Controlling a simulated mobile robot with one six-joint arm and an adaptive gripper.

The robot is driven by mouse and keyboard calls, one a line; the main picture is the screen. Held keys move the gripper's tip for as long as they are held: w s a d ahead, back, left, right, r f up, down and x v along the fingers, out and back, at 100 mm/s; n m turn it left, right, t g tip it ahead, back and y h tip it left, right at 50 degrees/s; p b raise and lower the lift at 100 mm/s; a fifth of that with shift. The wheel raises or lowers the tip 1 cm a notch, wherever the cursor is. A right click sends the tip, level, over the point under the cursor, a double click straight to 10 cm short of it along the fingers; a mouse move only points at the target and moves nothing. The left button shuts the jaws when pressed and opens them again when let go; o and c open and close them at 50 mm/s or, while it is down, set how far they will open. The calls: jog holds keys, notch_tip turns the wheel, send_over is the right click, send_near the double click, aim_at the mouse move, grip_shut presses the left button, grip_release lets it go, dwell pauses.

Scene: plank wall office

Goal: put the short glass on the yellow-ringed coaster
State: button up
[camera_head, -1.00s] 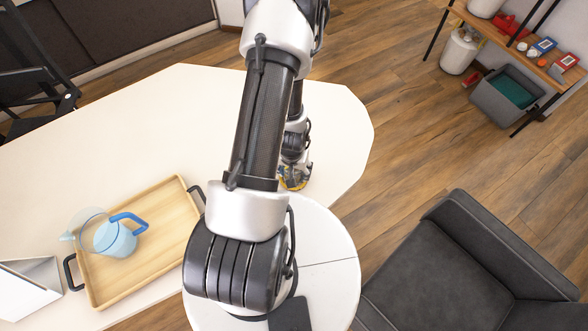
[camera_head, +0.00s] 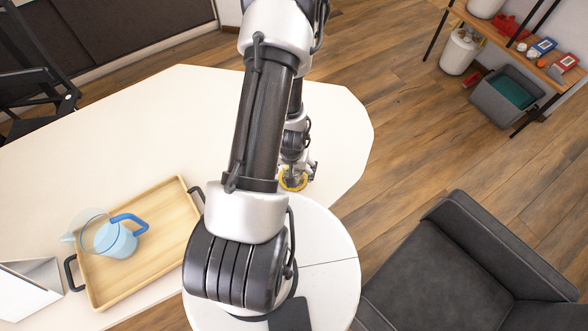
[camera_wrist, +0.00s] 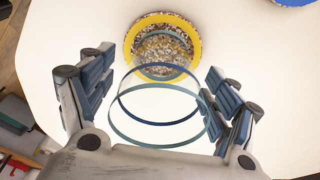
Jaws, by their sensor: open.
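My gripper (camera_wrist: 160,78) is open, with one finger on each side of the short glass (camera_wrist: 118,112). The glass is clear with blue-tinted rims, and a gap shows between it and the fingers. The yellow-ringed coaster (camera_wrist: 194,38) has a speckled middle and lies on the white table just beyond the glass, partly seen through it. I cannot tell for certain whether the base of the glass rests on the coaster. In the head view the coaster (camera_head: 293,185) shows under my gripper (camera_head: 297,173); the glass is not clear there.
A blue-edged item (camera_wrist: 291,2) is cut off at the wrist view's top right. A wooden tray (camera_head: 165,200) holds a blue-handled pitcher (camera_head: 116,238) on the white table (camera_head: 130,120). A dark armchair (camera_head: 440,270) stands at right.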

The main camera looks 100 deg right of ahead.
notch_tip(320, 180, up, 11)
jog(key=a+p, duration=0.1)
jog(key=p, duration=0.1)
jog(key=shift+w+a+f+p, duration=0.2)
jog(key=shift+w+a+p, duration=0.1)
jog(key=shift+w+p, duration=0.05)
